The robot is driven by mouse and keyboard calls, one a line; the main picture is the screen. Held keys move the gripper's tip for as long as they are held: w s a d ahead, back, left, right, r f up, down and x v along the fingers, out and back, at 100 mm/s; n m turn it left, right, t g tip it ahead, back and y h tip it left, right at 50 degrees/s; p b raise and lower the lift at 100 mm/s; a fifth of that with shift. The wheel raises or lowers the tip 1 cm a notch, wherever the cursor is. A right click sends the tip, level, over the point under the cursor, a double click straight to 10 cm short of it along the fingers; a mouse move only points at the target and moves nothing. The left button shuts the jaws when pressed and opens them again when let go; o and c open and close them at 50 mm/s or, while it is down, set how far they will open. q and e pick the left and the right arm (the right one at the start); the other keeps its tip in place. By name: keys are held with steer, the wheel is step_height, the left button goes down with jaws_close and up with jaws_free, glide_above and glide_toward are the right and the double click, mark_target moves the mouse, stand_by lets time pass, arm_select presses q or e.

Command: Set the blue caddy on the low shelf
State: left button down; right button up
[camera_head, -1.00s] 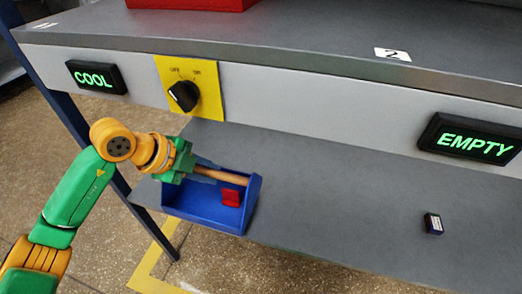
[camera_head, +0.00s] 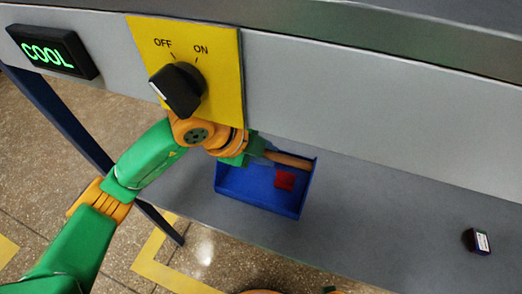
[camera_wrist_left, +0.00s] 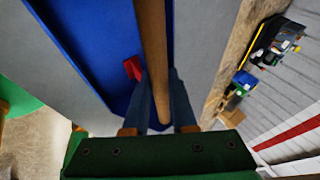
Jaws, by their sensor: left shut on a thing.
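The blue caddy (camera_head: 250,188) is an open box with a round wooden handle (camera_head: 290,160) along its top and a small red item (camera_head: 285,180) inside. In the head view it appears over the left part of the grey low shelf (camera_head: 375,220); whether its base touches the shelf I cannot tell. My left gripper (camera_head: 262,152) is shut on the wooden handle at its left end. In the left wrist view the two fingers (camera_wrist_left: 155,112) straddle the handle (camera_wrist_left: 153,45), with the blue caddy floor (camera_wrist_left: 95,30) below. My right gripper is not in view.
A small dark box (camera_head: 476,241) lies on the shelf at the right, with bare shelf between. Above, the table front carries a yellow OFF/ON switch plate (camera_head: 222,80) and a COOL sign (camera_head: 50,50). A dark blue leg (camera_head: 75,130) stands at the left.

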arm_select(q)
steer(key=shift+s+d+r, duration=0.15)
steer(key=shift+d, duration=0.1)
steer(key=c, duration=0.7)
jaws_free()
steer(key=shift+c, duration=0.2)
